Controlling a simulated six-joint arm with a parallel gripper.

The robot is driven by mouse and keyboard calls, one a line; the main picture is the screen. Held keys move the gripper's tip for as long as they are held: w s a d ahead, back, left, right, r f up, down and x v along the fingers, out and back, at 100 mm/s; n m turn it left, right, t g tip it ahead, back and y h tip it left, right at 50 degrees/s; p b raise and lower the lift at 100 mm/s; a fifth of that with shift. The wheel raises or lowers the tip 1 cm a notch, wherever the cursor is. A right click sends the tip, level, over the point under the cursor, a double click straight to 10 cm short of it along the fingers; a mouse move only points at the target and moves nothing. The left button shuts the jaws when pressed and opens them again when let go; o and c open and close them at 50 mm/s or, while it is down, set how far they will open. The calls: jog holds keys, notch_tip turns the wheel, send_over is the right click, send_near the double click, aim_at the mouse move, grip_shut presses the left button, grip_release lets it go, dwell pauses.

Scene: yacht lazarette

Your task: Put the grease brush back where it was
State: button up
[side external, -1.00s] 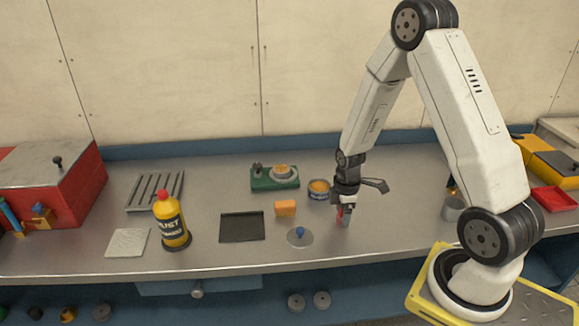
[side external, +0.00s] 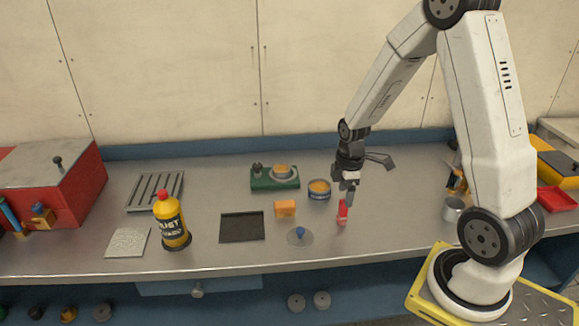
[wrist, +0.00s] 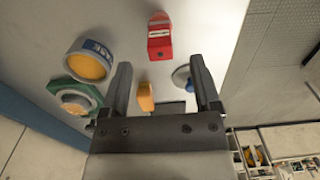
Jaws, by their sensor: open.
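My gripper (side external: 350,196) is open and empty, pointing down above the bench near a small red item (side external: 342,212). The red item stands on the bench, apart from the fingers. In the wrist view my gripper (wrist: 160,66) shows both fingers spread, with the red item (wrist: 159,38) beyond them; it has a pale slot or label. An open tin (side external: 319,188) with orange contents is just left of my gripper. A grey cup (side external: 453,208) stands to the right, with a dark and orange item (side external: 457,182) at it. I cannot tell which item is the grease brush.
A blue-knobbed disc (side external: 300,237), an orange block (side external: 285,208), a dark tray (side external: 242,227) and a green fixture (side external: 275,178) lie left of my gripper. A yellow bottle (side external: 171,222) stands farther left. The bench between red item and cup is clear.

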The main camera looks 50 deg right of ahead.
jog(key=shift+r, duration=2.55)
jog(key=s+a+r+m+t, duration=0.1)
jog(key=s+a+m, duration=0.3)
jog(key=a+m, duration=0.5)
jog(key=a+t, duration=0.1)
jog(key=a, duration=0.5)
jog(key=shift+t, duration=0.3)
